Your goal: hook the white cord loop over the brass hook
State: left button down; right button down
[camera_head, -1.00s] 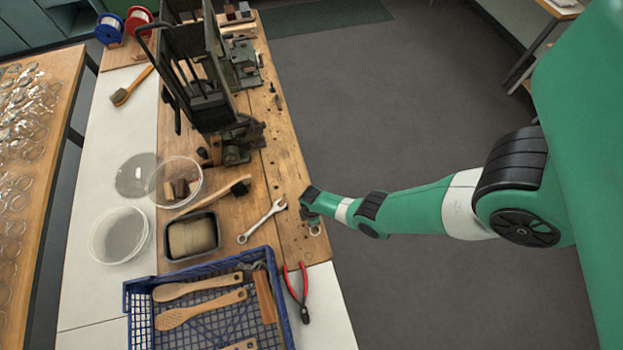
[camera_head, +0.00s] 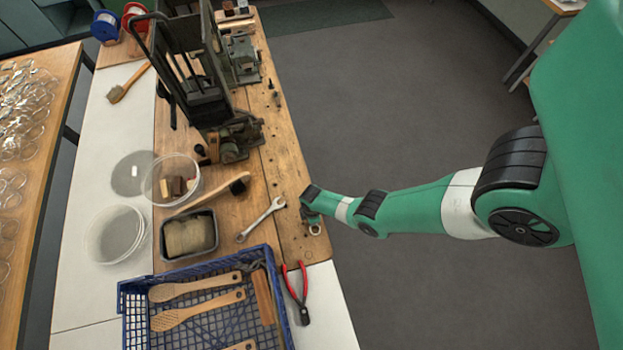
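My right arm comes in from the right, and its gripper (camera_head: 311,213) is at the right edge of the wooden bench top (camera_head: 285,165). The gripper is small and dark here, so I cannot tell whether its fingers are open or shut. A small pale ring (camera_head: 315,230) shows just below the gripper at the bench edge. I cannot tell whether it is the white cord loop, or whether the gripper touches it. I cannot make out the brass hook. My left gripper is not in view.
A dark machine (camera_head: 205,100) stands on the bench. A wrench (camera_head: 262,219), red-handled pliers (camera_head: 303,293), a tub (camera_head: 163,252) and a blue crate (camera_head: 268,248) with wooden brush blanks lie nearer. Clear round containers (camera_head: 115,235) stand at left. Open floor lies right of the bench.

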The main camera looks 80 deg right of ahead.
jog(key=shift+s, duration=0.1)
jog(key=c, duration=0.8)
grip_release()
jog(key=shift+o, duration=0.2)
jog(key=shift+c, duration=0.5)
jog(key=shift+o, duration=0.8)
jog(key=shift+s, duration=0.1)
